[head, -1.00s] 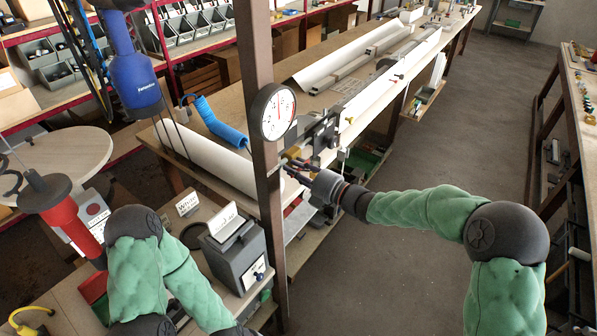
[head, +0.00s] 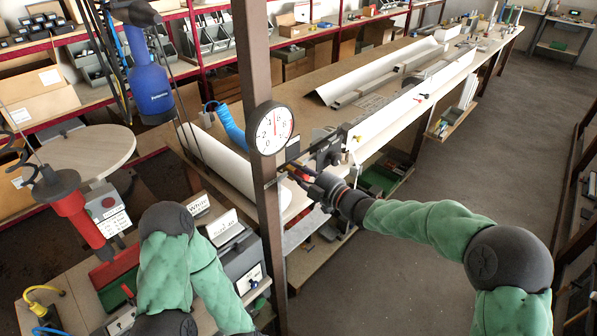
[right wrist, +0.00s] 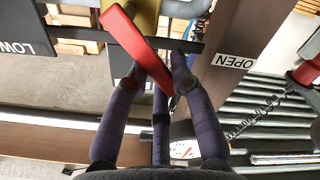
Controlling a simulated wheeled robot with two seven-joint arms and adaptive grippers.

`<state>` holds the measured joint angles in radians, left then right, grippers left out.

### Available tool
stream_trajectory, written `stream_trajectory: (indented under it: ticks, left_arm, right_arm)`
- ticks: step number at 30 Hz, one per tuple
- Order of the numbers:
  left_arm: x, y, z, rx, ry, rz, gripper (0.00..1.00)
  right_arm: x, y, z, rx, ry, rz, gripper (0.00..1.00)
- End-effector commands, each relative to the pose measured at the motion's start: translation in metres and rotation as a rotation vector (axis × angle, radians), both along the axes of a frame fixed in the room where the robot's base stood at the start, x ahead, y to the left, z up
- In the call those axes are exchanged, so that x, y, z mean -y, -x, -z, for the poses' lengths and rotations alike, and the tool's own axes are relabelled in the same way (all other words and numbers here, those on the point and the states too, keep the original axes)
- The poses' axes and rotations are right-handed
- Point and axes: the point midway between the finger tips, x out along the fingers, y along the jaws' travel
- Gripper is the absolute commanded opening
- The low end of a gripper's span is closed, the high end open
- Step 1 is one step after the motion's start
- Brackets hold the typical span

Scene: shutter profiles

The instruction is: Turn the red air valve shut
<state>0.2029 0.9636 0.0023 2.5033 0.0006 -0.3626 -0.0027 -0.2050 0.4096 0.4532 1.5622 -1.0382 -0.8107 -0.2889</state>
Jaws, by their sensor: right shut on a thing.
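The red air valve handle (right wrist: 135,45) is a flat lever on a brass valve body (right wrist: 148,8). In the right wrist view it slants from upper left down to between my fingers. My right gripper (right wrist: 160,75) is shut on the lever's lower end. In the head view the right gripper (head: 302,174) is just right of the brown post, and a little of the red handle (head: 296,170) shows there; the rest is hidden. An OPEN label (right wrist: 233,61) is on the brown post to the right of the lever. My left arm shows, but its gripper is out of frame.
A round pressure gauge (head: 271,128) is fixed to the brown post (head: 258,60), above the valve. A long workbench (head: 300,105) with white profiles runs behind. A LOW sign (right wrist: 18,40) is left of the valve. The aisle floor (head: 410,255) to the right is clear.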

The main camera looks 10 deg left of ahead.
Motion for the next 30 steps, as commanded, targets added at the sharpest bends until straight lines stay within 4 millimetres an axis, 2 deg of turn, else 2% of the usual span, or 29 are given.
stream_trajectory:
  ticks: [1, 15, 30]
  left_arm:
    - [0.0, 0.0, -0.007, 0.0, 0.0, 0.0, 0.4]
    - [0.0, 0.0, -0.042, 0.0, 0.0, 0.0, 0.4]
    - [0.0, 0.0, -0.059, 0.0, 0.0, 0.0, 0.4]
  right_arm:
    - [0.002, -0.002, -0.004, -0.037, -0.024, 0.001, 0.0]
    - [0.015, -0.02, -0.012, -0.379, -0.275, 0.002, 0.0]
    - [0.022, -0.029, -0.009, -0.569, -0.413, 0.001, 0.0]
